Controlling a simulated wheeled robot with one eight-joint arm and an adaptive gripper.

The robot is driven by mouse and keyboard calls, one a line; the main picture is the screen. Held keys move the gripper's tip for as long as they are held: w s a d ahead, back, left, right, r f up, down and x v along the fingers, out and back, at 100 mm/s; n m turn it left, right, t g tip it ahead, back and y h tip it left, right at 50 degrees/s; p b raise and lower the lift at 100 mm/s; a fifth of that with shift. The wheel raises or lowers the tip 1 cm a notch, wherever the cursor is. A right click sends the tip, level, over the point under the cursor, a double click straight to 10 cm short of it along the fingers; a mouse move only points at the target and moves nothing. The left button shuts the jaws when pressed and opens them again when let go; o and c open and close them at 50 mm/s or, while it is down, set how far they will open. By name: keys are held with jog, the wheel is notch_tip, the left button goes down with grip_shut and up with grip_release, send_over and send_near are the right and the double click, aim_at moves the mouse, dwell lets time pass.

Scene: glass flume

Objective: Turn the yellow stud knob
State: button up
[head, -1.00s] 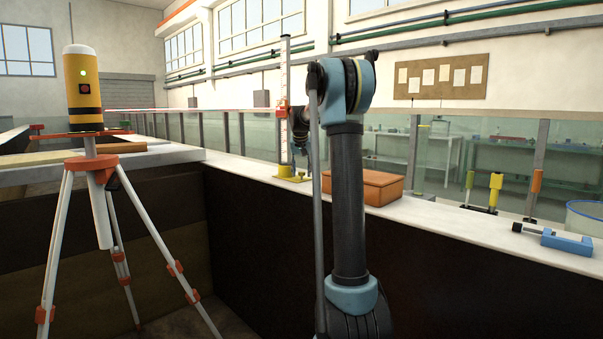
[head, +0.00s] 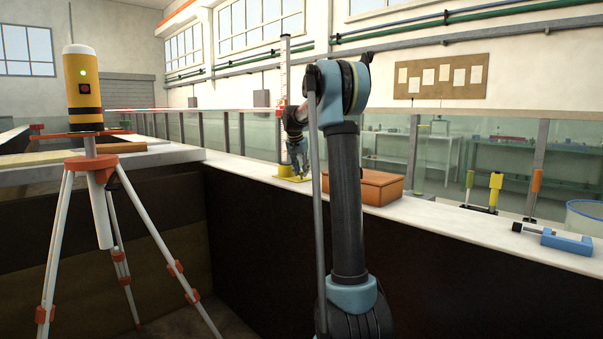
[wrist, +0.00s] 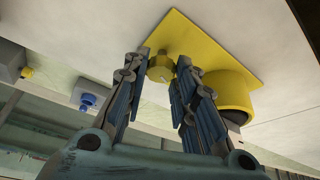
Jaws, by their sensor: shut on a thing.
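The yellow stud knob (wrist: 160,68) is a short round knob on a yellow base plate (wrist: 205,45) in the wrist view. My gripper (wrist: 163,64) has one finger on each side of the knob and is shut on it. The fingertips hide part of its sides. A larger yellow cylinder (wrist: 222,90) stands on the same plate, right of my fingers. In the head view my gripper (head: 299,173) is down at the yellow plate (head: 286,179) by the foot of the white staff (head: 285,90); the knob itself cannot be made out there.
A blue knob (wrist: 88,100) and a small yellow knob (wrist: 26,72) sit on grey blocks to the left. An orange box (head: 372,187) stands on the ledge right of my gripper. A yellow instrument on a tripod (head: 84,90) stands at left. Glass panels run behind the ledge.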

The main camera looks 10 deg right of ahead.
jog(key=m, duration=0.2)
jog(key=m+g+h, duration=0.1)
jog(key=m, duration=0.2)
jog(key=shift+w+a+m+h, duration=0.2)
jog(key=shift+a+m+h, duration=0.1)
jog(key=m+g, duration=0.1)
jog(key=m, duration=0.2)
jog(key=shift+w+g, duration=0.15)
jog(key=shift+g, duration=0.15)
jog(key=shift+w+m+g+h, duration=0.1)
jog(key=shift+m+g+h, duration=0.25)
jog(key=shift+m, duration=0.85)
jog(key=o, duration=1.1)
jog(key=shift+c, duration=0.2)
jog(key=v, duration=1.2)
jog(key=shift+w, duration=0.2)
jog(key=shift+f, duration=0.1)
